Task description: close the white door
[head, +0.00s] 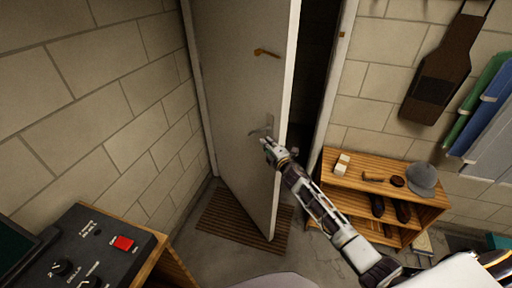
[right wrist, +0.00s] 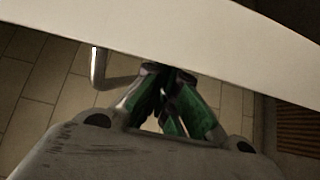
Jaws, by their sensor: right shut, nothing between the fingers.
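The white door (head: 235,85) stands partly open, with a dark gap between its right edge and the frame. Its lever handle (head: 262,128) is near that free edge, with a brass-coloured fitting higher up. My right gripper (head: 268,146) is shut and empty, at the door just below the handle. In the right wrist view the door (right wrist: 170,38) spans the top, the handle (right wrist: 98,68) is at the left, and the right gripper's fingertips (right wrist: 168,72) are at the door's lower border. I cannot tell whether they touch it. My left gripper is out of view.
A slatted mat (head: 222,215) lies under the door. A wooden shelf (head: 355,190) with a grey cap (head: 422,178) stands right of the doorway. A control box (head: 85,250) with a red button is at the lower left. Dark open space shows behind the door.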

